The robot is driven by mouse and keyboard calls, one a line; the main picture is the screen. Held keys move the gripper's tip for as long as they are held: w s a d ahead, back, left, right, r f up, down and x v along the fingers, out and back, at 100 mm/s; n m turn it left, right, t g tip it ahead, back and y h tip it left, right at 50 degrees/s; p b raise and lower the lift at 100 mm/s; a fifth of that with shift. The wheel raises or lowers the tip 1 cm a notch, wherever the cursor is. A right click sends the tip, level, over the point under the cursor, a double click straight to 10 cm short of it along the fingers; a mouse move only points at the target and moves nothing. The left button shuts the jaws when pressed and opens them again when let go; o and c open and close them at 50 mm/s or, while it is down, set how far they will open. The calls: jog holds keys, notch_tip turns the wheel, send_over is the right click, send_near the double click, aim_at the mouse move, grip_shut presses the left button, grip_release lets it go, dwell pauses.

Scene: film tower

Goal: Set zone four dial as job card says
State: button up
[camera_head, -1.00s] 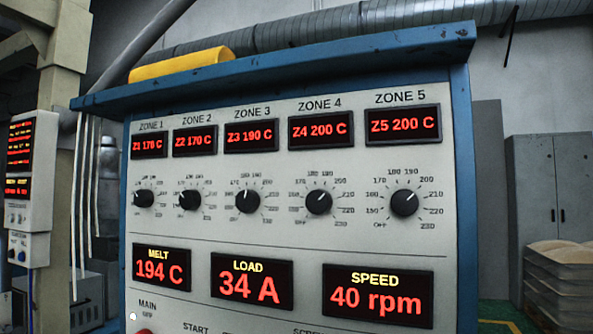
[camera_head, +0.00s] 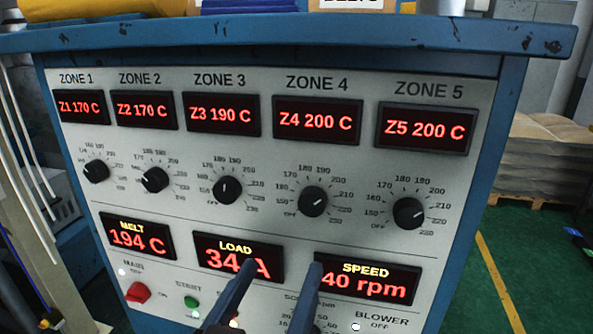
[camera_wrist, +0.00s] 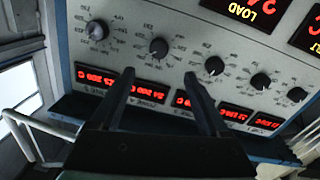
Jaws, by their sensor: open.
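The zone four dial (camera_head: 313,201) is a round black knob on the pale panel (camera_head: 150,210). Its pointer aims up and right, towards about 200. The zone four display (camera_head: 317,122) above it reads Z4 200 C. My gripper (camera_head: 280,268) is open and empty, its two blue fingers in front of the LOAD and SPEED displays, lower than the dial. The wrist view is upside down. There the zone four dial (camera_wrist: 159,47) shows beyond and between my fingertips (camera_wrist: 159,75), apart from both. I see no job card.
The zone three dial (camera_head: 227,190) and zone five dial (camera_head: 409,212) flank it closely. A blue ledge (camera_head: 250,35) overhangs the panel, with boxes on top. A red MAIN knob (camera_head: 138,292) and green START button (camera_head: 191,302) sit low. Green floor is open at right.

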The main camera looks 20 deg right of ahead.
aim_at(311, 206)
jog(key=p+x, duration=0.3)
jog(key=x, duration=0.8)
jog(key=shift+w+d+r, duration=0.15)
jog(key=shift+d+r, duration=0.05)
jog(key=shift+d, duration=0.05)
jog(key=shift+w+d+f, duration=0.1)
jog(key=shift+w+d, duration=0.25)
jog(key=shift+w, duration=0.2)
grip_shut()
